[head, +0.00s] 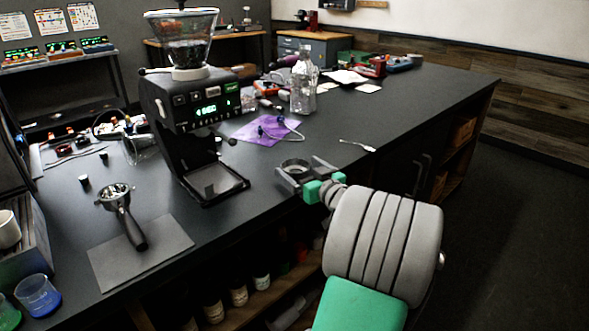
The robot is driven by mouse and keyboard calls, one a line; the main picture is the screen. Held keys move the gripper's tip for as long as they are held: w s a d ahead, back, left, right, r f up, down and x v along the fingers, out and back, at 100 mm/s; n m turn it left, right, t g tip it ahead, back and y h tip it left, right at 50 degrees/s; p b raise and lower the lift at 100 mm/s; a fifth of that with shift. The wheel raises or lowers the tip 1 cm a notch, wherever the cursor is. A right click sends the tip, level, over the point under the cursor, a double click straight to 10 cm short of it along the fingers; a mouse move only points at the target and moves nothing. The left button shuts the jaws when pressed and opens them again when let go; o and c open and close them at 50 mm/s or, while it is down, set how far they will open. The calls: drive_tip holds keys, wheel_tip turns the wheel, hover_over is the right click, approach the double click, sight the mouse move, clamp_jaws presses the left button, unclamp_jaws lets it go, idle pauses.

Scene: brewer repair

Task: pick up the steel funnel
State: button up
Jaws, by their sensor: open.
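The steel funnel (294,163) appears as a small, low, round metal ring on the dark bench, right of the grinder's base. My gripper (301,171) is open at the bench's near edge. Its two jaws reach out on either side of the funnel, one on the left and near side, the other on the right and far side. I cannot tell whether either jaw touches the funnel. The near part of the funnel is partly hidden by my gripper.
Behind are a purple cloth (255,130), a glass bottle (303,85) and a spoon (357,145). The bench right of the funnel is mostly clear.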

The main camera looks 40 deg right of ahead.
drive_tip(key=shift+w, duration=0.45)
drive_tip(key=shift+c, duration=0.6)
drive_tip(key=c, duration=1.3)
